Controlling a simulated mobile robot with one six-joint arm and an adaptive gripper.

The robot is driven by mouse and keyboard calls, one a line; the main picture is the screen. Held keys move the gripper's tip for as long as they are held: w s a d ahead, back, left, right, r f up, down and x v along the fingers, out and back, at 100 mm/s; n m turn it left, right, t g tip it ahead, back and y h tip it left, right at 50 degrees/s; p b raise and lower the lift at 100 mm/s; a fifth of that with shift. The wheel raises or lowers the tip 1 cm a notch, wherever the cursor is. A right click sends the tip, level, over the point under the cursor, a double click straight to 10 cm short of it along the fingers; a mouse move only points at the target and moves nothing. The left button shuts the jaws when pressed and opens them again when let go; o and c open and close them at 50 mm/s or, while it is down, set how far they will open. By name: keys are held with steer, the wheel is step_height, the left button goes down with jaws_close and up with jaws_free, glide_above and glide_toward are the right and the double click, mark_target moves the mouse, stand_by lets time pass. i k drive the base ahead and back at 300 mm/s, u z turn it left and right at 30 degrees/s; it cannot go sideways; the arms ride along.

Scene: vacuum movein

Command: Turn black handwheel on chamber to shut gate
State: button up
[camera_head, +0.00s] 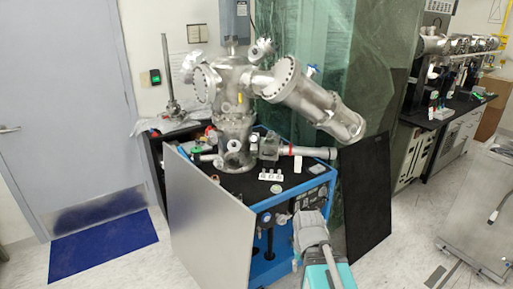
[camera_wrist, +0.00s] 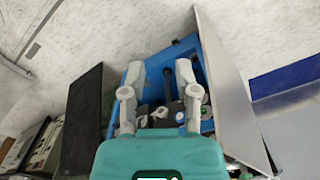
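The steel vacuum chamber (camera_head: 236,125) stands on the black top of a blue-framed cart in the head view. A horizontal metal valve body runs right from its lower part. I cannot make out the handwheel there.
A grey panel (camera_head: 210,225) leans at the cart's left front and a black panel (camera_head: 369,198) at its right. The blue cart frame (camera_head: 262,268) lies close behind my gripper. A workbench (camera_head: 440,120) stands at the right.

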mark_target(254, 139)
steer(key=k, duration=0.65)
steer(key=z, duration=0.35)
steer(key=i, duration=1.65)
steer(key=u, duration=0.2)
